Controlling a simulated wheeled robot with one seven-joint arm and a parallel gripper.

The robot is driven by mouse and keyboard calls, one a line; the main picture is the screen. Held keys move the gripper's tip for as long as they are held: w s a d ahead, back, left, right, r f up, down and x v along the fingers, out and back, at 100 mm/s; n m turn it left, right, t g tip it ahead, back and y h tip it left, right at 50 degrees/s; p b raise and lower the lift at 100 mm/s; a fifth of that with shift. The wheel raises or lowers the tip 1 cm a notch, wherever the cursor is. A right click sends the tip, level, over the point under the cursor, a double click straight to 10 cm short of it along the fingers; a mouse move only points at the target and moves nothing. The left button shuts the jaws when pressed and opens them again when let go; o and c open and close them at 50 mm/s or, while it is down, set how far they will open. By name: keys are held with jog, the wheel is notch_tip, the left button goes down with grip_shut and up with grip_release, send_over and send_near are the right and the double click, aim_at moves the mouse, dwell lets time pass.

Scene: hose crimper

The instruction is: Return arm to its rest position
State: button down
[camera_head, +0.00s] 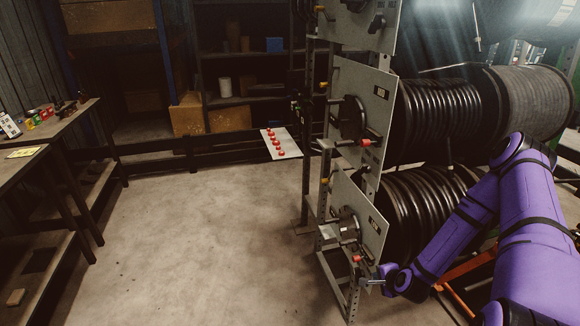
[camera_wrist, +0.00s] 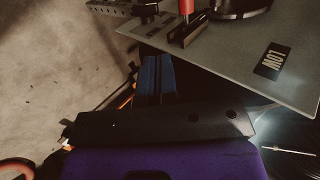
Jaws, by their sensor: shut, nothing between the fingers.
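My purple arm (camera_head: 540,235) reaches in from the right side of the head view, bent at the elbow. My gripper (camera_head: 372,282) is low beside the lower grey plate (camera_head: 366,215) of the hose reel rack. In the wrist view the two blue fingers of my gripper (camera_wrist: 157,78) lie together, shut and empty. The plate marked LOW (camera_wrist: 235,60) fills the upper right there, close to the fingertips. I cannot tell whether they touch it. A red-handled part (camera_wrist: 186,12) stands on that plate.
Black hose reels (camera_head: 430,120) stand behind the plates, close to my arm. A workbench (camera_head: 50,140) with small coloured items is at the left. A pale panel with red buttons (camera_head: 268,148) is near the dark shelves. The concrete floor (camera_head: 200,230) between is clear.

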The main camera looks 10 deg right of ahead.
notch_tip(320, 180, up, 37)
jog(key=w+a+n+g+h, duration=0.1)
jog(key=w+a+n+g, duration=0.2)
jog(key=n, duration=0.9)
jog(key=s+a+r+n+g, duration=0.1)
jog(key=s+a+r, duration=0.2)
jog(key=s+r, duration=0.35)
jog(key=s+a+r+n, duration=0.2)
jog(key=s+a+r, duration=0.15)
jog(key=r, duration=0.55)
jog(key=s+a+r+n, duration=0.1)
jog(key=s+a+r, duration=0.1)
jog(key=s, duration=0.6)
jog(key=s+a+r+n, duration=0.1)
jog(key=s+a+r, duration=0.1)
jog(key=s+r, duration=0.3)
jog(key=s, duration=0.3)
jog(key=shift+s+n+y, duration=0.3)
jog(key=shift+s, duration=0.05)
jog(key=shift+r, duration=0.1)
